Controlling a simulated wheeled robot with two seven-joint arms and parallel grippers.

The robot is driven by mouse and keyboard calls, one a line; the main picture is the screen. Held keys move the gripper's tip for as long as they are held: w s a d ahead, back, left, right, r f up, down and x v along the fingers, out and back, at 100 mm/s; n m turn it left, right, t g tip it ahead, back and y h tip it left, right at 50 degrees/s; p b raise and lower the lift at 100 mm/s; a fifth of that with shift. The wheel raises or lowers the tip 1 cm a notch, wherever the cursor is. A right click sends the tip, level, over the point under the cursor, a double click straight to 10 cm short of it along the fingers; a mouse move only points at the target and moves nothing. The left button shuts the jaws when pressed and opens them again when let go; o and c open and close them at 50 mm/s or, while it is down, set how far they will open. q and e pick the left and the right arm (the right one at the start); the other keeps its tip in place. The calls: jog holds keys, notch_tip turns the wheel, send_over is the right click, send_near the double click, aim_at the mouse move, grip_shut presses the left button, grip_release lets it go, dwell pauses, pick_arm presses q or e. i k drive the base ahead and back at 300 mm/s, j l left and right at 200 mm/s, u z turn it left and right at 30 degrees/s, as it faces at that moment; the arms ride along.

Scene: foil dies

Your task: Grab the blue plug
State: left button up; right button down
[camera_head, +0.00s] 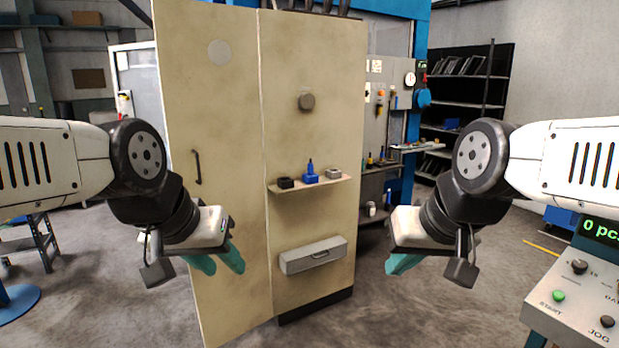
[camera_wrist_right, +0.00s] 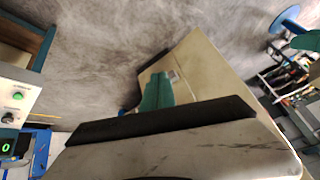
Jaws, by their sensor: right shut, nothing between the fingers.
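The blue plug (camera_head: 310,174) stands upright on a small shelf (camera_head: 335,184) fixed to the front of a beige cabinet. It has a wide base and a thin upright part. A dark block (camera_head: 286,183) is to its left and a grey block (camera_head: 333,173) to its right. My left gripper (camera_head: 219,262) is open and empty, below and left of the shelf, with its teal fingers apart. My right gripper (camera_head: 404,264) is shut and empty, below and right of the shelf. Its teal fingers (camera_wrist_right: 157,92) also show in the right wrist view. The plug is not seen there.
The beige cabinet (camera_head: 310,80) has a round dark knob (camera_head: 306,101) above the shelf and a grey drawer box (camera_head: 313,256) below it. A door with a dark handle (camera_head: 196,167) is at its left. A control panel (camera_head: 575,300) stands at the lower right.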

aim_at(311, 164)
jog(key=i+j, duration=0.1)
jog(key=i, duration=0.5)
jog(key=i+j+z, duration=0.1)
jog(key=i, duration=0.5)
jog(key=i+j, duration=0.15)
jog(key=i, duration=0.45)
jog(key=i+j+z, duration=0.1)
jog(key=i, duration=0.5)
